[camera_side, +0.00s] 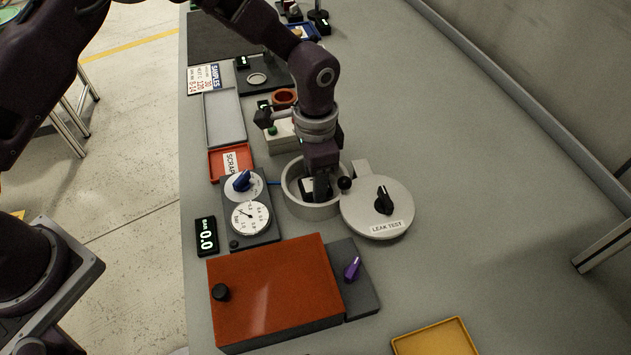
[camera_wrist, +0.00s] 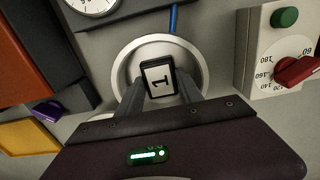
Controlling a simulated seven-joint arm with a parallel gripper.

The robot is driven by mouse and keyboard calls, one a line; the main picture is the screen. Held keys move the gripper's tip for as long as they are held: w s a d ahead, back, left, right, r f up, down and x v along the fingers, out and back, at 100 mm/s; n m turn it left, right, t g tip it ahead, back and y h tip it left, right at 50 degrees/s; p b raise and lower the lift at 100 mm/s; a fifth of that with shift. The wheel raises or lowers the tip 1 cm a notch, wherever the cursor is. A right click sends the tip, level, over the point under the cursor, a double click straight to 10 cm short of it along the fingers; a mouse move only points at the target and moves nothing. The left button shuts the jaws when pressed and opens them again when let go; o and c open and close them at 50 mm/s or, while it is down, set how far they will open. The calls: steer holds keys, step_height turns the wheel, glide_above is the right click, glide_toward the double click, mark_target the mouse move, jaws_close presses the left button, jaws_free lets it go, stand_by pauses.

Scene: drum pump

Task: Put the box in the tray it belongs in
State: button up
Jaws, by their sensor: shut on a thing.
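The box is black with a white face marked "1". It sits within the round grey pot, as seen in the wrist view, where the box (camera_wrist: 158,78) is between my fingers and the pot's rim (camera_wrist: 122,62) surrounds it. In the side view the box (camera_side: 307,185) is partly hidden by my gripper (camera_side: 318,190), which reaches down into the pot (camera_side: 312,210) and is shut on the box. A grey tray (camera_side: 224,118), a red tray labelled SCRAP (camera_side: 216,152) and a yellow tray (camera_side: 435,340) are in view. The grey tray looks empty.
A round LEAK TEST lid (camera_side: 378,218) with a black knob lies right of the pot, open. A gauge panel (camera_side: 262,232) and a display reading 0.0 bar (camera_side: 206,236) stand left. A large orange-topped unit (camera_side: 270,285) is in front. The table's right side is clear.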

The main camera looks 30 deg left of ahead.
step_height(320, 180, up, 13)
steer(key=w+a+f, duration=0.1)
steer(key=w+a, duration=0.1)
steer(key=a, duration=0.2)
steer(key=w+a+f, duration=0.1)
steer(key=w+a, duration=0.2)
steer(key=a, duration=0.2)
steer(key=w+a+f, duration=0.1)
steer(key=w+a, duration=0.1)
steer(key=a, duration=0.2)
steer(key=shift+w+a+f, duration=0.15)
steer(key=shift+a+f, duration=0.15)
steer(key=shift+a, duration=0.05)
steer(key=a+f, duration=0.1)
steer(key=a, duration=0.4)
steer(key=w+a+f, duration=0.1)
steer(key=a, duration=0.5)
steer(key=w+a+f, duration=0.1)
steer(key=a+f, duration=0.1)
steer(key=a, duration=0.4)
steer(key=shift+w, duration=0.15)
steer(key=shift+a+f, duration=0.1)
steer(key=shift+a, duration=0.25)
steer(key=shift+f, duration=1.15)
steer(key=shift+f, duration=0.6)
steer(key=shift+f, duration=0.15)
